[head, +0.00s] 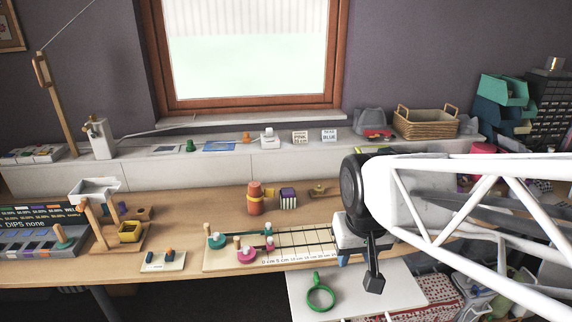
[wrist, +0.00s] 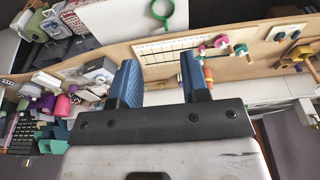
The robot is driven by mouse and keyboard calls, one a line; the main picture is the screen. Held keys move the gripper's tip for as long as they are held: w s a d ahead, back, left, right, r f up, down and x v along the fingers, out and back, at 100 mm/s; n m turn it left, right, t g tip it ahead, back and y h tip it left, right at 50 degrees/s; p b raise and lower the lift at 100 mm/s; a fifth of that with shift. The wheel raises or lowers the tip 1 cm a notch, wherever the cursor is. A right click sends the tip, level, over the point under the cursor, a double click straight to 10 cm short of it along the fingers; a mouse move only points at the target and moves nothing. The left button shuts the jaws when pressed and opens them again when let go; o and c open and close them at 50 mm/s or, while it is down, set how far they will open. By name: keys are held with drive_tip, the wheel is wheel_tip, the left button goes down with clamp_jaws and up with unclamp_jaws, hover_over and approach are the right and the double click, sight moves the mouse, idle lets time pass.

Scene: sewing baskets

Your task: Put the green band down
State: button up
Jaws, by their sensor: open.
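The green band (head: 309,302) is a ring with a small tab, lying on a white panel (head: 385,284) at the front of the table. It also shows at the top of the wrist view (wrist: 166,24), beyond and apart from my fingertips. My gripper (wrist: 158,72) is open, with two blue fingers spread and nothing between them. In the head view it is mostly hidden by my arm, over the table's front edge to the right of the band.
A board with a ruled grid (head: 300,240) and pink and teal spools lies behind the panel. An orange spool stack (head: 255,202) and a striped block (head: 288,199) stand farther back. A wooden stand (head: 118,241) is at the left.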

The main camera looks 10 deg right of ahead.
drive_tip(key=s+r, duration=0.1)
drive_tip(key=s, duration=0.4)
drive_tip(key=shift+s+r, duration=0.3)
drive_tip(key=shift+s, duration=0.1)
idle(1.0)
